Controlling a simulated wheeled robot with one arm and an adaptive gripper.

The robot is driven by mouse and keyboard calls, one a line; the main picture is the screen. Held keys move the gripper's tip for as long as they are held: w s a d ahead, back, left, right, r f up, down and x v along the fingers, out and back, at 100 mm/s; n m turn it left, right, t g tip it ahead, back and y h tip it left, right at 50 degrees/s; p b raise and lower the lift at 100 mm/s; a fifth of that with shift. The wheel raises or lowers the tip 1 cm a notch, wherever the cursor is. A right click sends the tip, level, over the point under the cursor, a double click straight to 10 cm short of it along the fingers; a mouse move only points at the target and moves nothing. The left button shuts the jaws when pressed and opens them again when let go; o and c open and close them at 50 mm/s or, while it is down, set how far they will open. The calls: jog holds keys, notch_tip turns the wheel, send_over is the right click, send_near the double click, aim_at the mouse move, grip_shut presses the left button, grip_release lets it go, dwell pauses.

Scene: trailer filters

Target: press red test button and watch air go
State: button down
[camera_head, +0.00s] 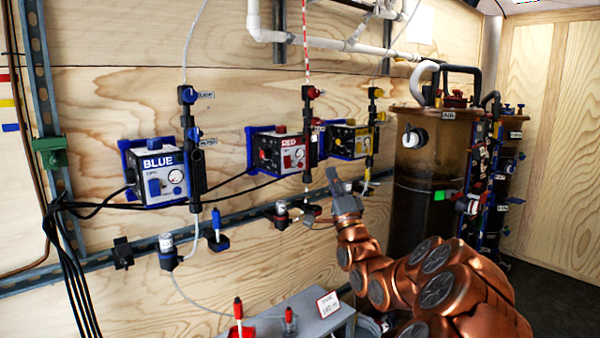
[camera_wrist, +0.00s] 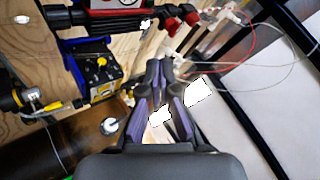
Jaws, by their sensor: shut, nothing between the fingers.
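The RED box (camera_head: 283,153) hangs on the plywood wall in a blue bracket, with a gauge on its front and a red round part on its left side. I cannot tell for sure which red part is the test button. My gripper (camera_head: 333,178) is shut and empty, apart from the RED box and to its lower right in the head view. In the wrist view my gripper (camera_wrist: 160,66) has its fingers together, below a red and black fitting (camera_wrist: 110,24). No air movement can be made out.
The BLUE box (camera_head: 158,172) is at left and the yellow box (camera_head: 350,141) right of the RED box. Vertical valve pipes stand between them. A large brown tank (camera_head: 417,165) is at right. A grey bench (camera_head: 325,318) with a sign and red-topped items is below. Black cables run along the wall.

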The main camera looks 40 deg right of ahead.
aim_at(300, 165)
jog(key=shift+w, duration=0.1)
jog(key=shift+w+d+p, duration=0.1)
jog(key=shift+w+p, duration=2.45)
jog(key=shift+w, duration=1.8)
jog(key=shift+w, duration=0.1)
jog(key=shift+w, duration=0.3)
jog(key=shift+w, duration=0.4)
jog(key=shift+s, duration=0.15)
jog(key=shift+s+b, duration=0.5)
jog(key=shift+s, duration=0.15)
